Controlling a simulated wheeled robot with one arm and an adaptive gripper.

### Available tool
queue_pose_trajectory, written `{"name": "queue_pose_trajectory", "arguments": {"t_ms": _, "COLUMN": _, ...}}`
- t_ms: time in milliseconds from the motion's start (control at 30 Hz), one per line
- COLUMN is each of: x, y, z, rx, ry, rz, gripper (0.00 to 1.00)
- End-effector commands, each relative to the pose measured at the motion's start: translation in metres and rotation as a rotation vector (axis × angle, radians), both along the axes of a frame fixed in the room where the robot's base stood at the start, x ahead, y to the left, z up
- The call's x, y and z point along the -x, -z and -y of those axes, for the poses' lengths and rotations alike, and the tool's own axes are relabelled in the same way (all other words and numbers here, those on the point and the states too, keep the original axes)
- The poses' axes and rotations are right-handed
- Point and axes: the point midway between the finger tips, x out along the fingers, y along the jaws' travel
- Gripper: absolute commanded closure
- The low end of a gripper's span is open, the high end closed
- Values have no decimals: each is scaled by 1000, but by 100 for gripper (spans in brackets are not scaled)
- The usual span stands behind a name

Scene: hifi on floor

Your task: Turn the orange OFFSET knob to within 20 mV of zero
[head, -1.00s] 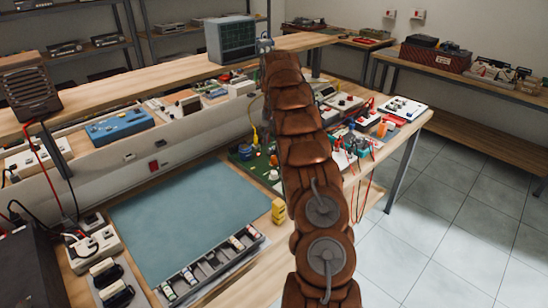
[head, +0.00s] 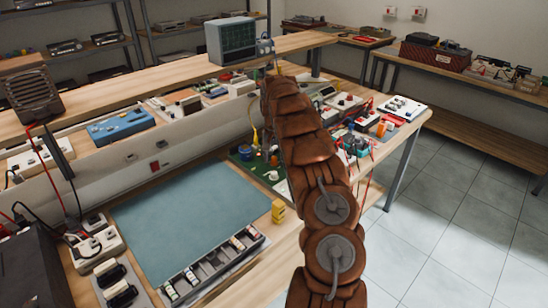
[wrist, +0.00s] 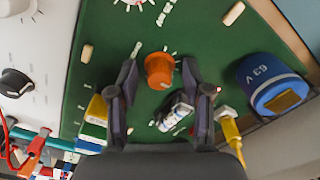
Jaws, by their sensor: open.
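The orange knob (wrist: 160,71) stands on a green board (wrist: 215,55) in the wrist view, with white tick marks around it. My gripper (wrist: 159,64) is open, one dark finger on each side of the knob. Gaps show between the knob and both fingers; I cannot tell how far down they reach. In the head view the green board (head: 238,157) lies beside my arm, which hides part of it and the gripper. No voltage reading is legible.
A blue cylinder marked 63 V (wrist: 277,88) stands right of the fingers. A small part with a white label (wrist: 178,112) sits between them, below the knob. A white panel with a black knob (wrist: 15,82) is at left. A blue-grey mat (head: 190,215) is clear.

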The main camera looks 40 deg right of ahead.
Motion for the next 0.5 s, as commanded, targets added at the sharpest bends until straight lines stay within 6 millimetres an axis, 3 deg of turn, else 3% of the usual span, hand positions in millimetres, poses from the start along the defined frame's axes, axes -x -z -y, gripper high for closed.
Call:
{"name": "queue_pose_trajectory", "arguments": {"t_ms": 100, "x": 0, "y": 0, "z": 0, "rx": 0, "ry": 0, "rz": 0, "gripper": 52}}
{"name": "queue_pose_trajectory", "arguments": {"t_ms": 500, "x": 0, "y": 0, "z": 0, "rx": -1, "ry": 0, "rz": -1, "gripper": 94}}
